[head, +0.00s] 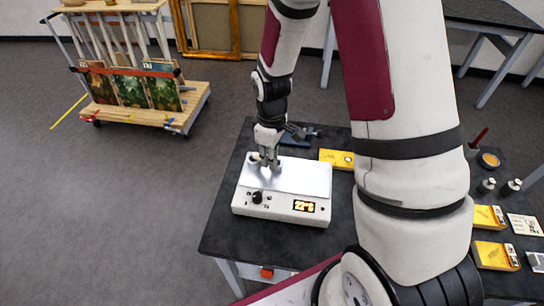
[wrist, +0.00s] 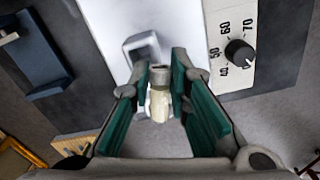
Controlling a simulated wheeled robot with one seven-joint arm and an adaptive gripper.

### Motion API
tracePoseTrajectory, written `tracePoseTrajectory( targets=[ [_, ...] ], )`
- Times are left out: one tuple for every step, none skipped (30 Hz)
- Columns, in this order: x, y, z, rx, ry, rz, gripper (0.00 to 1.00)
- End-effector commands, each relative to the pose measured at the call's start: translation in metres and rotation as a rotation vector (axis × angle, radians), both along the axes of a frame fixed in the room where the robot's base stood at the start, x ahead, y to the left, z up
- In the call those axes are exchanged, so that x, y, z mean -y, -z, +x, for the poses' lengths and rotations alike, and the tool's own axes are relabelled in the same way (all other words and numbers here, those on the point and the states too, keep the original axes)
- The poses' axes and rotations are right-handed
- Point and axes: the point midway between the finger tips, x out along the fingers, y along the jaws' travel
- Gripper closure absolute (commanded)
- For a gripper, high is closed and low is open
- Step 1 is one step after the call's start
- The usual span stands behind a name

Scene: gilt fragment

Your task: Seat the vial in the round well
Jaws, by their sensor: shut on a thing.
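My gripper (head: 265,160) is low over the left part of the hotplate's metal top in the head view. In the wrist view, my gripper (wrist: 160,76) has its green-padded fingers closed on a small cream vial (wrist: 160,106) held between their tips. The vial's lower end and any gap to the surface are not clear. A squarish raised metal piece (wrist: 142,44) is on the plate just beyond the fingertips. I cannot make out a round well; the fingers or vial may hide it.
The white hotplate (head: 258,207) has a knob and lit display, and stands on a dark table (head: 222,240). A yellow box (head: 337,158) and a blue item (head: 296,138) lie behind it. More boxes and bottles (head: 487,186) are at right, past my arm.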

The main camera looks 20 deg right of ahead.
Motion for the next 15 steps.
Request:
tracePoseTrajectory(
  targets=[
    [0.0001,0.0000,0.0002,0.000,0.000,0.000,1.00],
    [0.0000,0.0000,0.0001,0.000,0.000,0.000,1.00],
    [0.0000,0.0001,0.0001,0.000,0.000,0.000,1.00],
    [0.0000,0.0005,0.0001,0.000,0.000,0.000,1.00],
    [0.0000,0.0012,0.0001,0.000,0.000,0.000,1.00],
    [0.0001,0.0024,0.0002,0.000,0.000,0.000,1.00],
    [0.0000,0.0033,0.0003,0.000,0.000,0.000,1.00],
    [0.0001,0.0041,0.0003,0.000,0.000,0.000,1.00],
    [0.0001,0.0046,0.0003,0.000,0.000,0.000,0.81],
    [0.0002,0.0042,0.0003,0.000,0.000,0.000,0.74],
    [0.0001,0.0041,0.0002,0.000,0.000,0.000,0.67],
    [0.0001,0.0040,0.0002,0.000,0.000,0.000,0.63],
    [0.0002,0.0040,0.0001,0.000,0.000,0.000,0.63],
    [0.0002,0.0040,0.0001,0.000,0.000,0.000,0.63],
    [0.0001,0.0040,0.0001,0.000,0.000,0.000,0.63]
  ],
)
